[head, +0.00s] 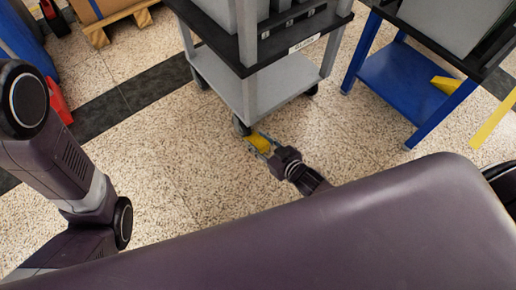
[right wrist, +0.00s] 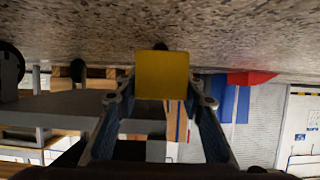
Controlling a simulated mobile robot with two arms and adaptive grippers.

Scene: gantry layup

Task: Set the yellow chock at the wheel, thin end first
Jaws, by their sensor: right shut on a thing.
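The yellow chock (head: 258,143) is between the fingers of my right gripper (head: 262,146), low over the speckled floor; in the right wrist view the chock (right wrist: 162,75) shows a flat yellow face, with the gripper's fingers (right wrist: 161,100) shut on its sides. The near caster wheel (head: 241,127) of the grey cart (head: 262,88) is just beyond the chock, up and left of it in the head view. I cannot tell whether chock and wheel touch. The chock's thin end is hidden. My left arm shows at the left, but its gripper is out of view.
A blue table (head: 405,80) stands right of the cart, with a yellow wedge-like piece (head: 446,84) on its lower shelf. A red object (head: 58,100) and a pallet with a box (head: 115,20) are at the left. Floor around the near wheel is clear.

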